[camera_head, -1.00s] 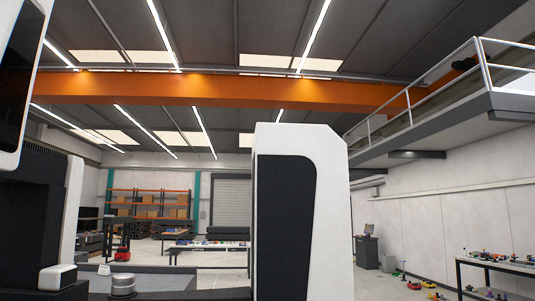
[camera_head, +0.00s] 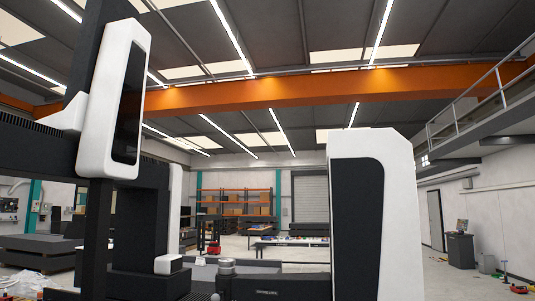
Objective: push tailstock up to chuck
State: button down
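My gripper is not in view. A gap shows between the cylinder and the white cap. The lower parts of both are cut off or hidden at the bottom edge.
A tall white and black column (camera_head: 372,220) stands right of centre. A white and black machine head (camera_head: 115,95) hangs at the left. Behind are a long table (camera_head: 285,243), orange shelving (camera_head: 236,203) and a grey cabinet (camera_head: 460,250).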

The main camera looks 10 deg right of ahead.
aim_at(376, 240)
jog(key=l+u, duration=0.2)
jog(key=u, duration=0.2)
jog(key=l+u, duration=0.15)
jog(key=u, duration=0.3)
jog(key=k+l, duration=0.15)
jog(key=l, duration=0.3)
jog(key=k+l, duration=0.15)
jog(key=l, duration=0.3)
jog(key=k+l, duration=0.15)
jog(key=l, duration=0.25)
jog(key=k+l, duration=0.1)
jog(key=l, duration=0.35)
jog(key=k+l, duration=0.15)
jog(key=l, duration=0.3)
jog(key=k+l, duration=0.15)
jog(key=l, duration=0.3)
jog(key=k+l, duration=0.15)
jog(key=l, duration=0.25)
jog(key=k+l, duration=0.15)
jog(key=l, duration=0.3)
jog(key=k+j+z, duration=0.1)
jog(key=j, duration=0.6)
